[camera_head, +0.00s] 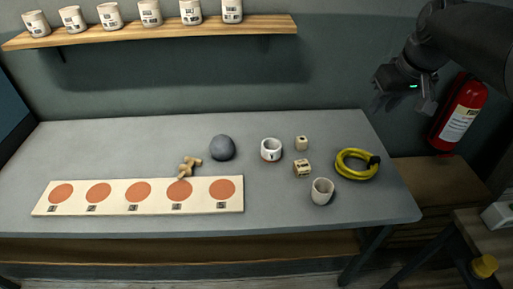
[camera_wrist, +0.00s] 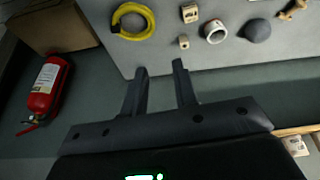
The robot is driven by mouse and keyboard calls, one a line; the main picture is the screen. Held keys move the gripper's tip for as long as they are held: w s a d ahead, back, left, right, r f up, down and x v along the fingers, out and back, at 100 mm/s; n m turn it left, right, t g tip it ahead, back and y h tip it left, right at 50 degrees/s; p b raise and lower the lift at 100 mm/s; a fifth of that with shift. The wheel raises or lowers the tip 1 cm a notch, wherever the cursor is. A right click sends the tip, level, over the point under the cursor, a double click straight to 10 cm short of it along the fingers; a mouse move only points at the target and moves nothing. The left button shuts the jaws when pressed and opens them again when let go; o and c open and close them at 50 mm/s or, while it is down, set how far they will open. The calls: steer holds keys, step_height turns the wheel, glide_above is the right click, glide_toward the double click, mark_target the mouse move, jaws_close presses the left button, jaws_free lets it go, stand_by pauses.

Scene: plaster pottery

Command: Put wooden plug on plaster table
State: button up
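A small branched light-wood piece (camera_head: 188,166), the likeliest wooden plug, lies by the back edge of the pale board on the grey table (camera_head: 120,140). It shows at the top right of the wrist view (camera_wrist: 291,10). Which table is the plaster table, I cannot tell for sure. My gripper (camera_head: 404,99) is raised at the upper right, beyond the table's right end in the picture and far from the wooden piece. In the wrist view my gripper (camera_wrist: 159,68) has its two fingers apart with nothing between them.
A fire extinguisher (camera_head: 459,114) hangs right; a shelf (camera_head: 160,31) holds jars.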

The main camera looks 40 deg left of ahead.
steer(key=w+a+f+n+g, duration=0.1)
steer(key=a+f+n, duration=0.1)
steer(key=a, duration=0.6)
steer(key=a+f+n+g, duration=0.1)
steer(key=a+f+n, duration=0.1)
steer(key=a, duration=0.7)
steer(key=n+g, duration=0.4)
steer(key=n, duration=0.5)
glide_above(188, 157)
steer(key=w+d, duration=0.2)
step_height(188, 157, down, 26)
steer(key=shift+x, duration=2.9)
steer(key=shift+r, duration=0.1)
steer(key=shift+c, duration=0.5)
jaws_close()
